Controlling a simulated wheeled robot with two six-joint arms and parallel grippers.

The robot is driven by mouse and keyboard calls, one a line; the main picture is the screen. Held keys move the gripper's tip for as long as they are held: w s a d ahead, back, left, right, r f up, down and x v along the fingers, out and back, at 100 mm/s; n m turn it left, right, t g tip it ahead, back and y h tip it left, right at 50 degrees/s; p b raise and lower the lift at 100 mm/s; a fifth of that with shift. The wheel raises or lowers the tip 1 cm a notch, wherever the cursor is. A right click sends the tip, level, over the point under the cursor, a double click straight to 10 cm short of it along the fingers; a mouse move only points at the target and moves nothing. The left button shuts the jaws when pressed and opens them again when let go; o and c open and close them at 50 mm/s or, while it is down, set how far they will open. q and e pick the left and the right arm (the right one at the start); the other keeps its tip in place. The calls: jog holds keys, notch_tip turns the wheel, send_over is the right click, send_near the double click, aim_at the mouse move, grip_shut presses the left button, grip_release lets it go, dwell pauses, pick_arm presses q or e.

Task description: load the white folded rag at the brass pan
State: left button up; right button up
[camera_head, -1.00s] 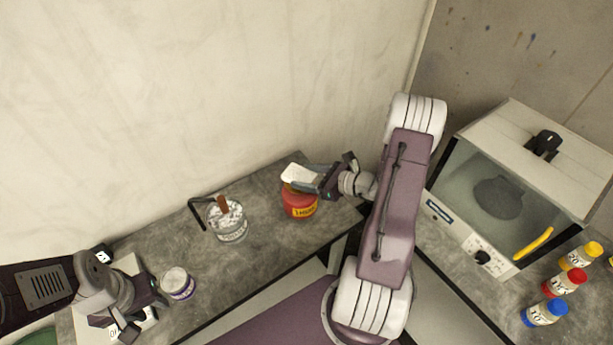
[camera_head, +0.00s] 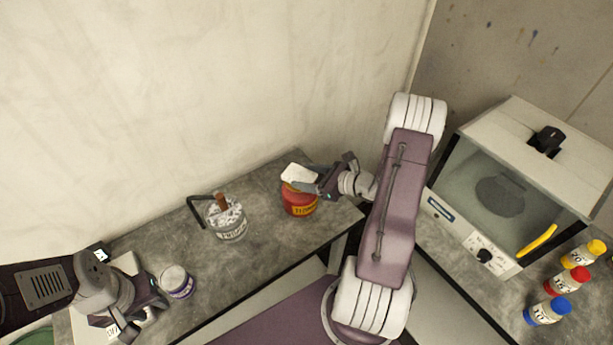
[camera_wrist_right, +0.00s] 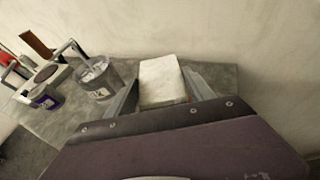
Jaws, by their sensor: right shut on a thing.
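The white folded rag (camera_head: 299,172) is held between the fingers of my right gripper (camera_head: 306,183), over the red tin. In the right wrist view the rag (camera_wrist_right: 160,78) sits between the two grey fingers (camera_wrist_right: 163,97), pale and blocky. My left gripper (camera_head: 143,316) is at the lower left, over a white plate or device, with its fingers apart and nothing seen between them.
A red tin (camera_head: 298,203) stands below the rag. A spray booth (camera_head: 497,195) and several coloured bottles (camera_head: 567,281) are at the right. Bare counter (camera_head: 258,245) lies between.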

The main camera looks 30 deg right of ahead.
aim_at(307, 177)
jog(key=shift+f+b, duration=0.35)
jog(key=shift+f, duration=0.15)
dwell(0.8)
notch_tip(307, 177, up, 7)
jog(key=p, duration=0.5)
jog(key=shift+r, duration=0.1)
